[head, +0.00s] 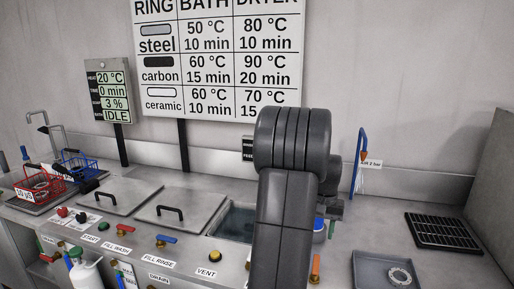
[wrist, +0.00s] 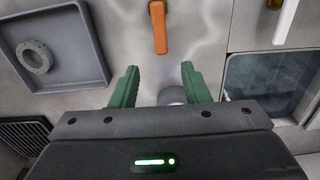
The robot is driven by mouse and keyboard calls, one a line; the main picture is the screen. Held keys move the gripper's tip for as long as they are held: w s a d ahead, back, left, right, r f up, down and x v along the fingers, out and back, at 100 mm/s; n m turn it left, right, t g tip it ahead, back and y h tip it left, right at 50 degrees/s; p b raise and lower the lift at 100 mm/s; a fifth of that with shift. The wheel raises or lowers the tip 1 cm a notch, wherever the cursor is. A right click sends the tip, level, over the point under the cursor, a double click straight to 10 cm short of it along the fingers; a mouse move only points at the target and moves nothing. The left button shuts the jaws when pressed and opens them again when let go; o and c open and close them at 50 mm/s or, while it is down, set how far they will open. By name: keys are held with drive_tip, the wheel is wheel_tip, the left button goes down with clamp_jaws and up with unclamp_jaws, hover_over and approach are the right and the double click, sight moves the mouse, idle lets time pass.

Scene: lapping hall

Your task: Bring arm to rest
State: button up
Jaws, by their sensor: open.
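My arm rises in the middle of the head view and hides part of the bench behind it; my gripper is not clear there. In the wrist view my gripper (wrist: 158,88) has its two green fingers spread apart, with nothing between them. It points down at the grey bench top. An orange handle (wrist: 158,27) lies ahead of the fingers. A round grey thing (wrist: 172,95) shows partly beside the right finger, mostly hidden by my gripper.
A grey tray (head: 359,280) with a metal ring (head: 399,276) sits at right, near a black grate (head: 443,231). An open water bath (head: 234,223) is left of my arm. Two lidded tanks, a red basket (head: 40,187) and a blue basket (head: 80,167) stand further left.

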wheel_tip(320, 180, down, 10)
drive_tip(key=shift+f, duration=0.2)
drive_tip(key=shift+w+a+r+n, duration=0.1)
drive_tip(key=shift+a+n, duration=0.05)
drive_tip(key=shift+n, duration=0.25)
drive_tip(key=shift+a+n, duration=0.35)
drive_tip(key=shift+n, duration=0.35)
drive_tip(key=shift+a, duration=0.1)
